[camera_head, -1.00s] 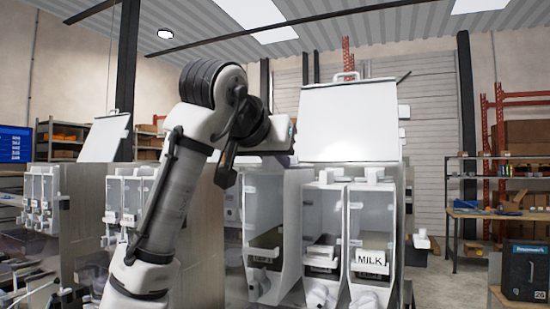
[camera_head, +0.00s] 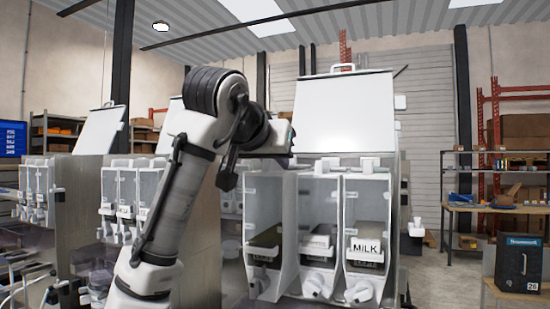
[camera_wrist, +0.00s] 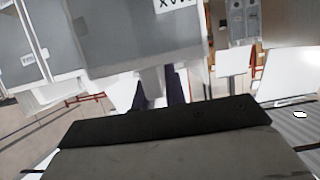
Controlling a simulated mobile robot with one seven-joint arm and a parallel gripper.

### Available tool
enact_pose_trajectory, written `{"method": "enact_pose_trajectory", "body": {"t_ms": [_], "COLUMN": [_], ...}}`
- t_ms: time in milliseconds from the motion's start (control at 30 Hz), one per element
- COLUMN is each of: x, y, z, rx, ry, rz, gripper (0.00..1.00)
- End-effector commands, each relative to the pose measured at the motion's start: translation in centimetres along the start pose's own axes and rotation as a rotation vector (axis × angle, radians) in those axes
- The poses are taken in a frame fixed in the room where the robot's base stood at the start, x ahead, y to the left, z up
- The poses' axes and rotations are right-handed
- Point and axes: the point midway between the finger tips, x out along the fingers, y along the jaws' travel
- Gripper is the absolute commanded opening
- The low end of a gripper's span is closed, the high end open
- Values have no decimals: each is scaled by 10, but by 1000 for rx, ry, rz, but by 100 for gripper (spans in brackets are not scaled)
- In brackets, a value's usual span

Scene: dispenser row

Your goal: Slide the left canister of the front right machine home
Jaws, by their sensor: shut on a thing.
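The front right machine (camera_head: 345,115) has a raised white lid and a row of three clear-fronted canisters. Its left canister (camera_head: 262,205) has a grey-white body with dark contents low down, and my wrist hides its top. My gripper (camera_head: 278,138) is at the top front of this canister. In the wrist view, the dark fingers of my gripper (camera_wrist: 160,90) are closed on a pale part at the edge of the grey canister (camera_wrist: 135,40). The exact grip spot is hard to make out.
The middle canister (camera_head: 319,210) and the MILK canister (camera_head: 366,215) stand close on the right. Another machine (camera_head: 128,195) stands to the left behind my arm.

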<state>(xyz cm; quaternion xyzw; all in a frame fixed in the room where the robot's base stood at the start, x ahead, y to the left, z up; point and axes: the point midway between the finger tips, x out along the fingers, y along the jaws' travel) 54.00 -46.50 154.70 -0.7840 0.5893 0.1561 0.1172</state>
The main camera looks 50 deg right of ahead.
Motion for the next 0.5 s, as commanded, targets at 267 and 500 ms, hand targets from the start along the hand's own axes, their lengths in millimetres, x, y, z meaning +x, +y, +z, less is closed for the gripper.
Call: {"method": "enact_pose_trajectory", "body": {"t_ms": [267, 500], "x": [1, 2], "y": [0, 0], "z": [4, 4], "rx": [0, 0], "ry": [3, 2], "rz": [0, 0], "gripper": [0, 38]}}
